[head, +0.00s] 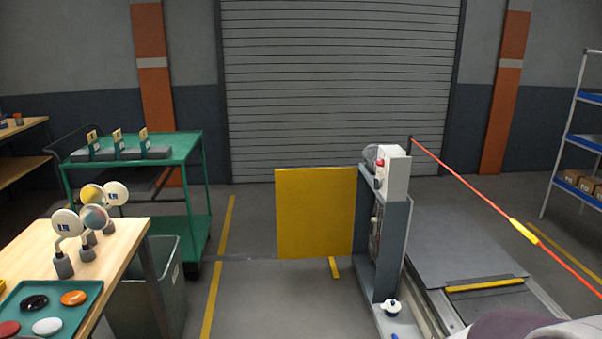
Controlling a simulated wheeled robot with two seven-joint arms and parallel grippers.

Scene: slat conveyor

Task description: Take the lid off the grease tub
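A small white round tub with a dark blue knob or band on top (391,307) stands on the pale ledge at the foot of the grey machine frame, near the bottom of the head view. It looks like the grease tub with its lid on, but it is too small to make out the lid's edge. Neither of my grippers shows in the head view, and nothing is touching the tub.
A yellow panel (315,213) stands open left of the grey frame (395,240). A red cord (470,184) slants right above the conveyor (470,255). At left are a wooden table (118,250), a green cart (178,150) and a grey bin (160,295).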

